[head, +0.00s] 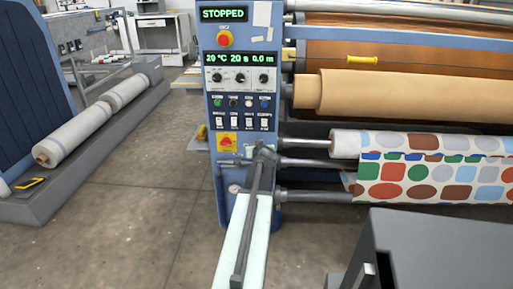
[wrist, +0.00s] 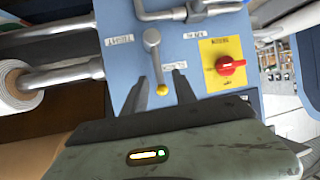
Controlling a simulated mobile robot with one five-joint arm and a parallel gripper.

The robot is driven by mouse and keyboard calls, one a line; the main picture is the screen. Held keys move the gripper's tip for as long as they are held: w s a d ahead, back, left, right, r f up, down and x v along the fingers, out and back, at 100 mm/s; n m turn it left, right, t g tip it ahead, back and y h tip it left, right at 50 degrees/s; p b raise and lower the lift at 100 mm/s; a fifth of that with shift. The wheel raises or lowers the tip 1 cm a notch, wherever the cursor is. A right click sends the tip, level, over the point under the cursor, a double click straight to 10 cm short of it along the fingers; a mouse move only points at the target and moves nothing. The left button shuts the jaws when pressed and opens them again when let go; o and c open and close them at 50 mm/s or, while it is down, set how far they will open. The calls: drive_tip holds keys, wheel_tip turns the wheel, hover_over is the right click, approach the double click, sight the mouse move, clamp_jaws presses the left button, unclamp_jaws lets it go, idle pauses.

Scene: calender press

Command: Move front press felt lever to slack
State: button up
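A grey lever (wrist: 153,60) with a yellow ball knob (wrist: 161,88) is mounted on the blue machine panel in the wrist view. It points down in the picture, toward my gripper. My gripper (wrist: 161,79) is open, with one dark finger on each side of the knob. I see small gaps between knob and fingers, and contact cannot be told. White labels (wrist: 118,40) sit beside the lever, too small to read surely. In the head view my gripper (head: 264,153) is at the lower part of the press's control column, and my arm hides the lever there.
A red rotary switch (wrist: 230,66) on a yellow plate is right of the lever in the wrist view. Metal pipes (wrist: 165,12) run above it. The control column (head: 240,75) reads STOPPED. Rollers with patterned fabric (head: 430,170) are to the right.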

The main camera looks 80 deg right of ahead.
drive_tip(key=p+v, duration=0.1)
drive_tip(key=v, duration=0.4)
drive_tip(key=shift+s+a+r+p, duration=0.15)
drive_tip(key=shift+a+r+p, duration=0.1)
drive_tip(key=shift+p, duration=0.15)
